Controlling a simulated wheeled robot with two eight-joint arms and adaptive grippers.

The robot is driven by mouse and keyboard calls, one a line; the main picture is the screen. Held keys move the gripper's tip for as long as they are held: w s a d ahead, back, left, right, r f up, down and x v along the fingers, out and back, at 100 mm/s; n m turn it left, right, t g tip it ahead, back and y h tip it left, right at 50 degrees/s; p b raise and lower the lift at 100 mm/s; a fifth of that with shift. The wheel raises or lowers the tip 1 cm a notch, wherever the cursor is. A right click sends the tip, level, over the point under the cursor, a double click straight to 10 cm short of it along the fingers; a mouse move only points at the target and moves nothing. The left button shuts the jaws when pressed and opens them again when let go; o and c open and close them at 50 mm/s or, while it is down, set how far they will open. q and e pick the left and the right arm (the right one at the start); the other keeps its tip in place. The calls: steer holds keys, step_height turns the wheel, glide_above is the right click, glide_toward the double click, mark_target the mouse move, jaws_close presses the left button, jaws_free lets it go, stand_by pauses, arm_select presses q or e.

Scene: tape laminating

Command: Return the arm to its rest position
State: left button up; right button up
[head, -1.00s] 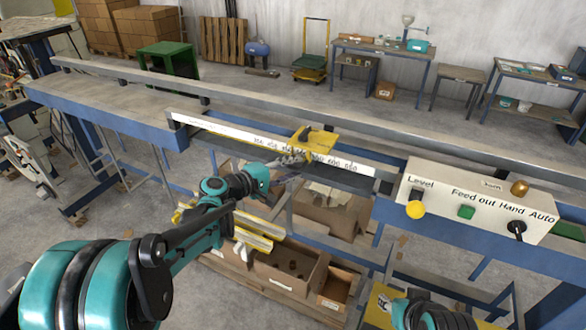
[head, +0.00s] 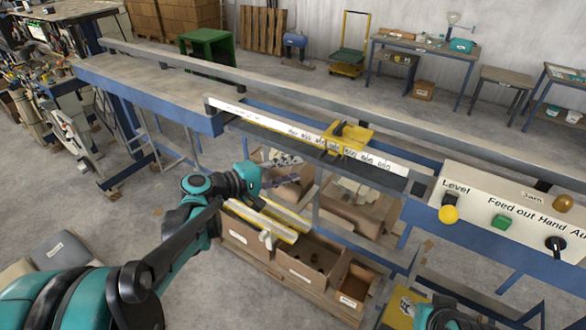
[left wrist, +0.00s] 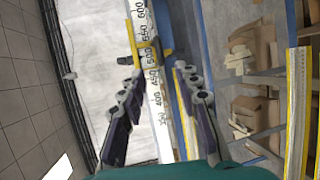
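My left arm comes in from the lower left of the head view, teal and black. Its left gripper (head: 286,172) is in front of and below the white ruler rail (head: 290,130), apart from it. In the left wrist view the left gripper's two dark fingers (left wrist: 158,78) are spread with nothing held between them. The yellow stop (head: 348,138) sits on the ruler rail, right of the gripper; it also shows beyond the fingers in the left wrist view (left wrist: 150,45). Part of my right arm shows at the bottom right of the head view; its gripper is not seen.
The blue machine frame (head: 150,107) runs across the view. A control panel (head: 515,212) with a yellow button is at the right. Cardboard boxes (head: 300,262) and yellow-edged strips (head: 262,220) lie below the gripper. Open floor is at the left.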

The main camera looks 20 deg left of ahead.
arm_select(q)
steer(key=s+d+f+m+g+y+b, duration=0.45)
steer(key=s+f+b, duration=0.25)
steer(key=s+f, duration=0.6)
steer(key=s+a+f+m+y+b, duration=0.4)
steer(key=s+a+f+m+y, duration=0.1)
steer(key=s+f, duration=0.4)
steer(key=shift+s+f+m+y, duration=0.25)
steer(key=shift+f+m+y, duration=0.1)
steer(key=shift+f+m, duration=0.3)
steer(key=shift+d, duration=0.1)
